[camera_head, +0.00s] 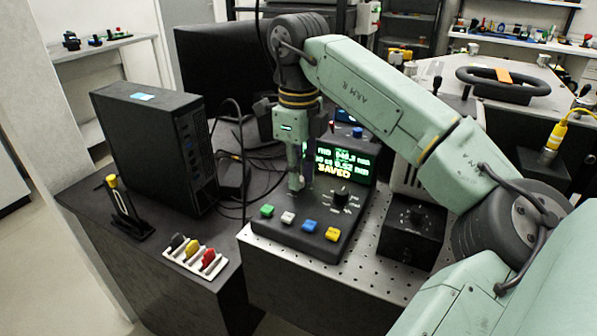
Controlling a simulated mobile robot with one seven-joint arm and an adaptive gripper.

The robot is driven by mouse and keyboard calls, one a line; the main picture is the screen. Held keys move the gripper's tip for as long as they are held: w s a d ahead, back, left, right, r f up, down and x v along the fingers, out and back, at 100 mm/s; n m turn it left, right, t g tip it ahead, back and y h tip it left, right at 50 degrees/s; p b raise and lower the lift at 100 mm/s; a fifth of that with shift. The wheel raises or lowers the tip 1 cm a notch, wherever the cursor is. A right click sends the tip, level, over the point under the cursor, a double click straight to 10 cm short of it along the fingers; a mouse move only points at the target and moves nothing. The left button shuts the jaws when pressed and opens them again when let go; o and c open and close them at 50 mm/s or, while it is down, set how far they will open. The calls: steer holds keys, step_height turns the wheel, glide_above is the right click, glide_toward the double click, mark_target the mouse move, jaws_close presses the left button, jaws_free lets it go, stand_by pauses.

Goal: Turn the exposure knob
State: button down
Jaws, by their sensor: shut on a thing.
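A dark console (281,241) with a lit screen (345,168) stands on a perforated metal plate. The screen shows green readings and the yellow word SAVED. My gripper (296,186) points straight down over the console's left part, in front of the screen. It is shut on a knob there, which its fingers mostly hide. A second black knob (341,197) with white scale marks stands clear to the right of my gripper. I cannot read which knob is labelled exposure. Green, white, blue and yellow buttons (309,226) line the console's front.
A black box with a dial (412,241) stands right of the console. A computer tower (150,150) and a white switch strip (170,252) are on the left. Cables lie behind my gripper. A black ring-shaped object (508,92) is on the back table.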

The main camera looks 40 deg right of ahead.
steer(key=c, duration=1.5)
jaws_free()
step_height(320, 180, up, 8)
steer(key=shift+f, duration=0.25)
